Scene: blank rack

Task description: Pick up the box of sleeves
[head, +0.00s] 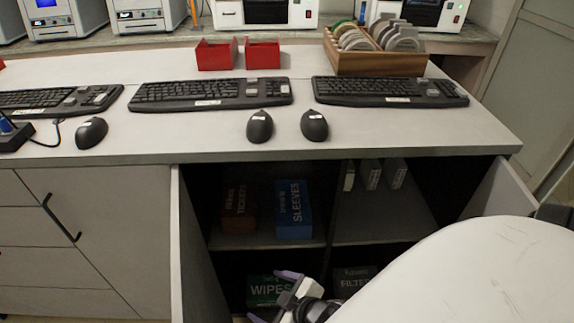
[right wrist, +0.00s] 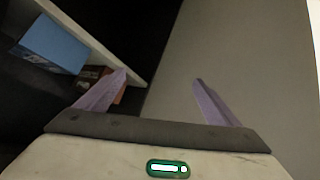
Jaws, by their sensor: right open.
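The blue box of sleeves (head: 293,208) stands on the upper shelf of the open cabinet, its label facing out. In the right wrist view a plain blue box face (right wrist: 55,45), likely the same box, shows at the upper left. My right gripper (head: 273,297) has its purple fingers apart and nothing between them. In the head view it is low in front of the cabinet, below the sleeves box and overlapping the green wipes box. My left gripper is not in view.
A brown-red tickets box (head: 239,209) stands left of the sleeves box. Several pale slim boxes (head: 372,174) stand to the right. The green wipes box (head: 266,289) and a dark filter box (head: 354,280) are below. Open doors (head: 190,250) flank the cabinet; the counter (head: 380,135) overhangs it.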

